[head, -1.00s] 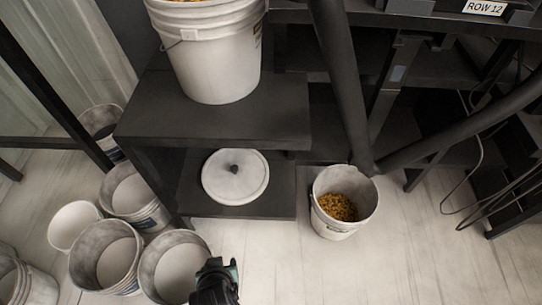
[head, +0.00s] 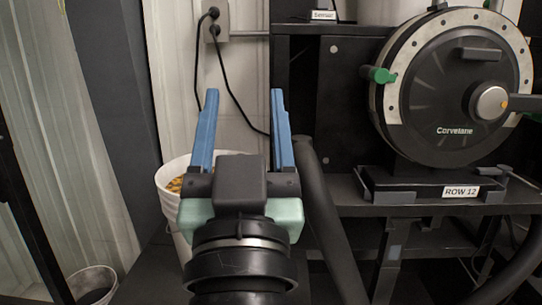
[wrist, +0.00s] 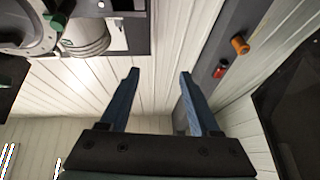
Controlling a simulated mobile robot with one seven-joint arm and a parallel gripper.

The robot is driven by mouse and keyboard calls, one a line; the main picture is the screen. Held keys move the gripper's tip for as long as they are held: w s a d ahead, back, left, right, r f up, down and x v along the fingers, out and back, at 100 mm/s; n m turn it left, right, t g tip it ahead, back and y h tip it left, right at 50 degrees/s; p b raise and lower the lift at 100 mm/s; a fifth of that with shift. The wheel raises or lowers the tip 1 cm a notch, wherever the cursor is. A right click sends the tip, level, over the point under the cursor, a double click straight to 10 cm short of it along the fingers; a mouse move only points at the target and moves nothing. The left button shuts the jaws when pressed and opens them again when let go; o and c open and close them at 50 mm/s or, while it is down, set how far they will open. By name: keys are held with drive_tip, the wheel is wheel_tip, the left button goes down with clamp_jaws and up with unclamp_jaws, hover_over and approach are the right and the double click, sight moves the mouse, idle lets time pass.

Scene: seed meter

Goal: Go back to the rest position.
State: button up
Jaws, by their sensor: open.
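My gripper (head: 243,125) is raised in the head view, its two blue fingers pointing up and spread apart with nothing between them. In the wrist view my gripper (wrist: 158,85) is also open and empty, with white panelled wall beyond it. A white bucket (head: 178,172) with yellow grain stands behind and left of the gripper, partly hidden by it. The fingers appear apart from everything around.
A round black seed meter (head: 452,95) with a green handle sits on the dark stand at right, above a ROW 12 label (head: 461,191). A wall outlet (head: 214,20) with black cables is behind. An empty bucket (head: 93,286) stands lower left.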

drive_tip(key=s+d+r+t+h+p, duration=0.1)
drive_tip(key=s+d+r+t, duration=0.25)
drive_tip(key=s+r, duration=0.6)
wheel_tip(320, 180, up, 38)
drive_tip(key=w+a+p, duration=0.1)
drive_tip(key=w+p, duration=0.1)
drive_tip(key=p, duration=3.5)
drive_tip(key=shift+w+f, duration=0.25)
drive_tip(key=shift+f, duration=0.1)
drive_tip(key=shift+c, duration=1)
drive_tip(key=shift+d, duration=0.1)
